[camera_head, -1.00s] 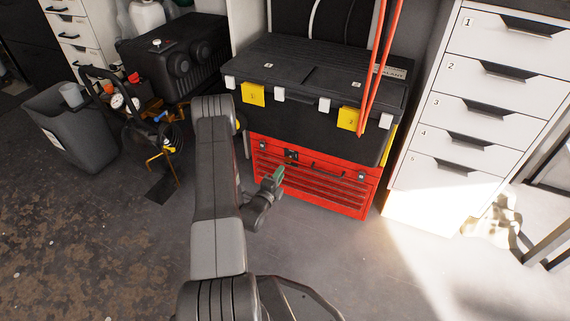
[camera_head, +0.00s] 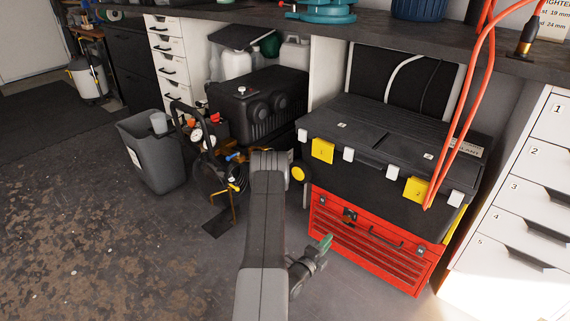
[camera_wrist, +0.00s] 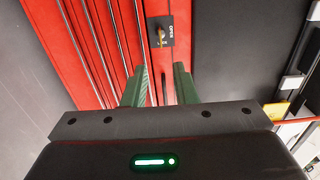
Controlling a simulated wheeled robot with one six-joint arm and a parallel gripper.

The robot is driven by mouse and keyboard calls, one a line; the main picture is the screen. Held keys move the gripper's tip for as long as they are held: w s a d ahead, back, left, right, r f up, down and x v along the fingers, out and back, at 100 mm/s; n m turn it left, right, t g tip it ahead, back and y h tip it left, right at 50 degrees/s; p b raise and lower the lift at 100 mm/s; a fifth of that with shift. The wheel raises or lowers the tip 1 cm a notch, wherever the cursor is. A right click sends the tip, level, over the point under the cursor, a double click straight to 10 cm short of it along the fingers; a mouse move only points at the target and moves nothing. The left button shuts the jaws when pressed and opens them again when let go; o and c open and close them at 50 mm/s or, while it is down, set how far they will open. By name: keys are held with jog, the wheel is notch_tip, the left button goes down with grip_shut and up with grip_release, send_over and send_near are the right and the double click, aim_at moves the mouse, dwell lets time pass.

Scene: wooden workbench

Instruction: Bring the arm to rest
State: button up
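My arm (camera_head: 265,220) rises from the bottom of the head view and bends at the elbow, with the forearm hidden behind it. My gripper (camera_head: 325,243) has green fingers and hangs low, in front of the red tool chest (camera_head: 365,240). In the wrist view, the two green fingers of my gripper (camera_wrist: 159,80) stand apart. The space between them is empty, with the red chest (camera_wrist: 115,35) behind. Whether the fingertips touch the chest cannot be told.
A black toolbox (camera_head: 400,150) with yellow latches sits on the red chest. White numbered drawers (camera_head: 520,240) stand at right. A grey bin (camera_head: 150,155) and a compressor (camera_head: 258,105) stand at left. The workbench (camera_head: 400,32) runs above. Floor at lower left is clear.

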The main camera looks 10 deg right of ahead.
jog(key=b+x, duration=0.3)
jog(key=x, duration=0.9)
jog(key=shift+w+d, duration=0.15)
jog(key=shift+d, duration=0.2)
jog(key=shift+a, duration=0.1)
